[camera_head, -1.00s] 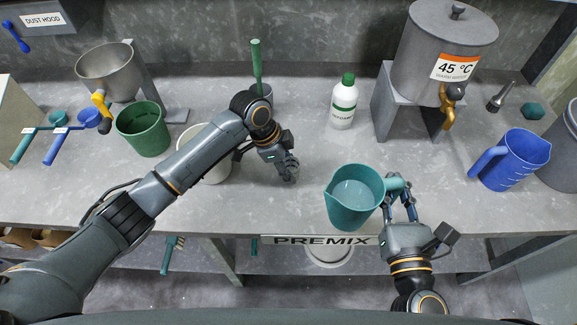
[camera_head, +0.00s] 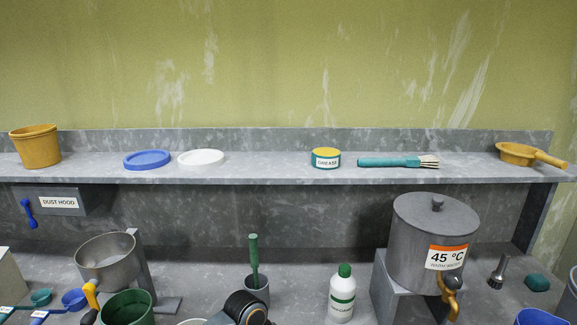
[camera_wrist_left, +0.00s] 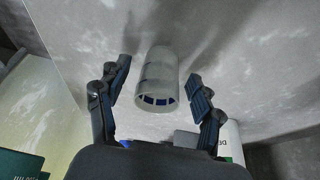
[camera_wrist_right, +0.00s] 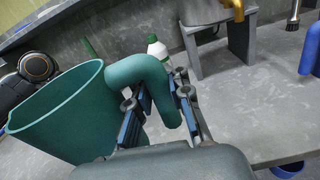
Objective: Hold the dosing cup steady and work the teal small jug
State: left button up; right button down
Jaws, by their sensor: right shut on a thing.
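The dosing cup (camera_wrist_left: 157,88), pale and translucent with dark blue marks, shows in the left wrist view on the grey bench. My left gripper (camera_wrist_left: 160,68) is open, with its fingers apart on either side of the cup; gaps show on both sides. The teal small jug (camera_wrist_right: 62,112) shows in the right wrist view. My right gripper (camera_wrist_right: 160,88) is shut on the jug's handle (camera_wrist_right: 140,68). The jug's inside bottom is hidden. In the head view neither gripper, the cup nor the jug is visible.
A warm-water urn (camera_head: 415,235) with a brass tap stands at the right. A white bottle with a green cap (camera_head: 342,295), a green pail (camera_head: 127,308) and a metal hopper (camera_head: 105,262) stand on the bench. The shelf (camera_head: 270,172) holds tubs, lids and a brush.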

pick_arm(q)
jog(key=shift+r, duration=0.15)
jog(key=v, duration=1.1)
jog(key=shift+a+r, duration=0.15)
jog(key=shift+r, duration=0.2)
